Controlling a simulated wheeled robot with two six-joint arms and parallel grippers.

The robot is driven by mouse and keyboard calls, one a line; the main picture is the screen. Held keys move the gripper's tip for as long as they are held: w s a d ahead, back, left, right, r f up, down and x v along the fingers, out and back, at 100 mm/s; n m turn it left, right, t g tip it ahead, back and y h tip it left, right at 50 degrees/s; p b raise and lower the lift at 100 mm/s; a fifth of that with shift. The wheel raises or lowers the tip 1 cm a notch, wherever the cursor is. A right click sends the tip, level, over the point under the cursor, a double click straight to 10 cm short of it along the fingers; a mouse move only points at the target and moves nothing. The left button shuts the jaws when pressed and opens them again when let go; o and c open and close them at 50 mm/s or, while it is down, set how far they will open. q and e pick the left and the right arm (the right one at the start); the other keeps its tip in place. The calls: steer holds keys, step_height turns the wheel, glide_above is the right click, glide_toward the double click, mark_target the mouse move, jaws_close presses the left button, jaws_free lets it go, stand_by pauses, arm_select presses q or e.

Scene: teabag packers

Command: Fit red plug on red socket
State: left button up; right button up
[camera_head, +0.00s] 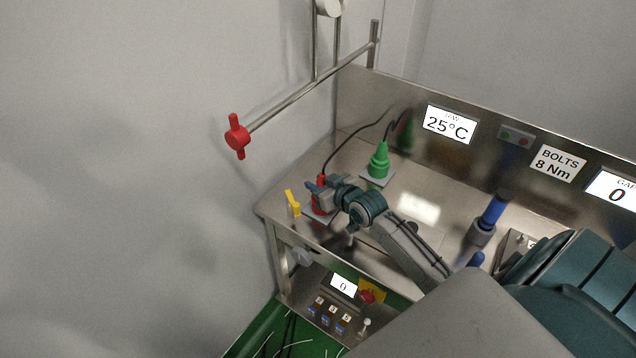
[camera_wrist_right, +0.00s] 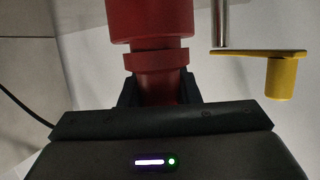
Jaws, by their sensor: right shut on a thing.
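The red plug (camera_head: 321,181) stands at the left end of the steel bench, with a dark cable rising from its top. My right gripper (camera_head: 316,188) is at it and shut on it. In the right wrist view, the fingers of my right gripper (camera_wrist_right: 158,92) hold the narrow neck of the red plug (camera_wrist_right: 158,62). A wider red body (camera_wrist_right: 150,18) lies beyond the collar. The red socket (camera_head: 319,209) shows as red just below the gripper, over a light base plate. The gripper partly covers the joint, so I cannot tell whether the plug is fully seated. My left gripper is not in view.
A yellow lever (camera_head: 292,203) stands close left of the socket; it also shows in the wrist view (camera_wrist_right: 279,75). A green plug (camera_head: 379,160) stands on its own plate behind. A blue-handled tool (camera_head: 492,211) is at right. A red-handled rail (camera_head: 236,136) juts out at upper left.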

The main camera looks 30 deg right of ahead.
steer(key=shift+r+p, duration=1.85)
steer(key=shift+r, duration=0.3)
stand_by(0.5)
steer(key=shift+f+b, duration=1.35)
steer(key=shift+f, duration=0.65)
steer(key=o, duration=1.1)
steer(key=v, duration=1)
steer(key=shift+s+d+r, duration=0.1)
steer(key=shift+s+r, duration=0.05)
steer(key=shift+s, duration=0.2)
steer(key=shift+s, duration=0.1)
